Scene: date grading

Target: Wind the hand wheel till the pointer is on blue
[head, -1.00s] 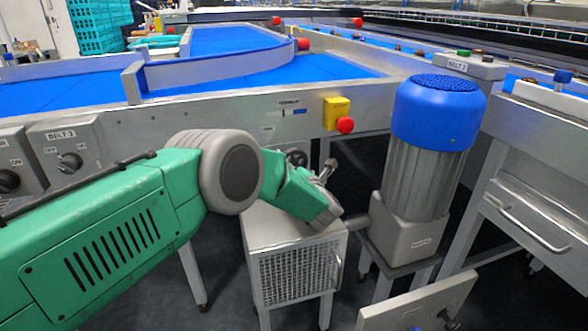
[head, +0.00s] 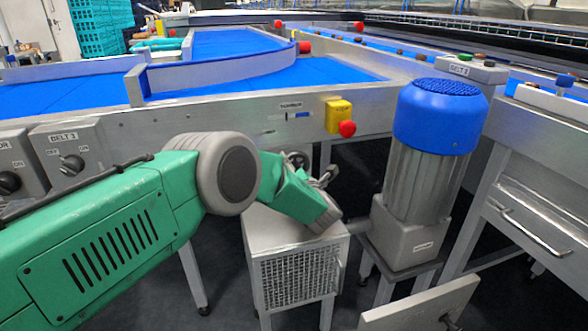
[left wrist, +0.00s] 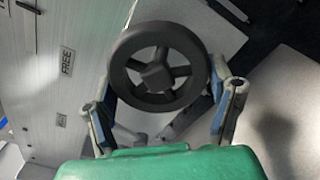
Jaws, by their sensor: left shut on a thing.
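The dark hand wheel (left wrist: 157,76) with spokes and a square hub fills the middle of the left wrist view. In the head view the wheel (head: 298,160) shows only in part, behind my wrist. My left gripper (left wrist: 163,88) has a finger on either side of the wheel and is shut on it; in the head view the gripper (head: 325,174) is small and partly hidden by my arm. A small plate with a blue part (head: 299,115) sits on the belt frame above. I cannot make out the pointer. My right gripper is not in view.
A mesh-fronted metal box (head: 292,239) stands below my wrist. A blue-topped motor (head: 438,115) stands to the right. A yellow box with a red button (head: 338,117) is on the belt frame. A FREE label (left wrist: 67,62) is left of the wheel.

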